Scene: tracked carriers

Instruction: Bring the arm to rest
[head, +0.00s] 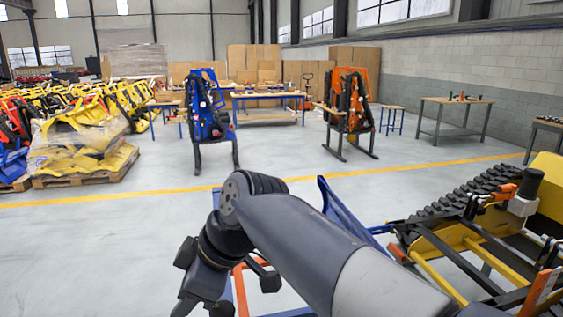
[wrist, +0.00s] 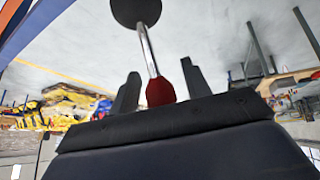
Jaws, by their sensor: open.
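My arm (head: 290,235) reaches from the lower right of the head view up to a raised elbow, then bends down to the wrist at the lower middle. My gripper (wrist: 160,68) shows in the wrist view with its two dark fingers apart. A lever with a red knob (wrist: 160,92), a chrome rod and a round black base (wrist: 136,11) shows between the fingers in that upside-down view. I cannot tell whether the knob lies inside the jaws or just beyond them. The fingertips are not clear in the head view.
A yellow carrier with a black track (head: 465,208) stands close at the right. A blue frame part (head: 345,212) lies just behind my arm. Wrapped yellow parts on a pallet (head: 85,170) stand at the left. The floor beyond the arm is mostly clear.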

